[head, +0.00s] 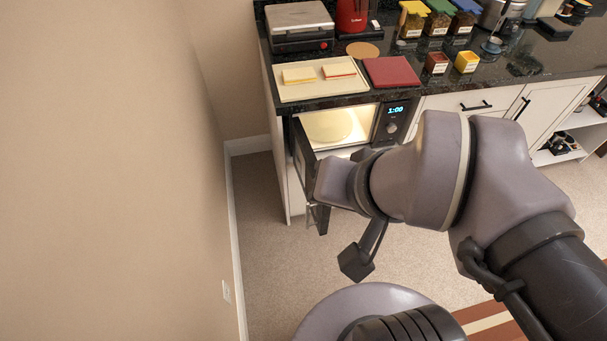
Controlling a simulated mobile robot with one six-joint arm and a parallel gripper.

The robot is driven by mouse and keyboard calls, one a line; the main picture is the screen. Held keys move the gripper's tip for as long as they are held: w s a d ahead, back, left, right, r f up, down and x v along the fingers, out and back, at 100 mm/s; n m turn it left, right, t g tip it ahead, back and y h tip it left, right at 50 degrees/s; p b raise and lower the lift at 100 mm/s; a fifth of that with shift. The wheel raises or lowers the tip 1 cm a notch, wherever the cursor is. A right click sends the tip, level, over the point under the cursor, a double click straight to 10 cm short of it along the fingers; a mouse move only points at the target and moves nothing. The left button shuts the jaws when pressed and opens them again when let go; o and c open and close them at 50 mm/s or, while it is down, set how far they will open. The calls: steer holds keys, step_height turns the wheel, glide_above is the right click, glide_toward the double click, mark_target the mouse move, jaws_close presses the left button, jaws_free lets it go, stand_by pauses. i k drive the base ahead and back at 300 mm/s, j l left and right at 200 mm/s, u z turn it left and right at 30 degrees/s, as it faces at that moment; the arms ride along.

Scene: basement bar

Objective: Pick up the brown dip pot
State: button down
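The brown dip pot (437,63) is a small reddish-brown square pot with a pale label. It stands upright on the dark counter, just left of a similar yellow pot (466,62). My gripper (318,217) is low in front of the counter, beside the open microwave door, well below and left of the brown pot. My wrist hides most of it, so I cannot tell whether its fingers are open or shut.
The lit microwave (392,122) under the counter has its door (303,158) swung open. A cream board (297,93) with two sandwich-like pieces and a red board (391,71) lie left of the pots. Several lidded jars (412,20) stand behind. A wall (120,170) bounds the left.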

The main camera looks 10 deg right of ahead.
mark_target(436, 63)
steer(key=i+l, duration=0.55)
steer(key=l, duration=0.15)
steer(key=i+l, duration=0.55)
steer(key=l, duration=0.15)
steer(key=i+l, duration=0.5)
steer(key=l, duration=0.2)
steer(key=l+z, duration=0.05)
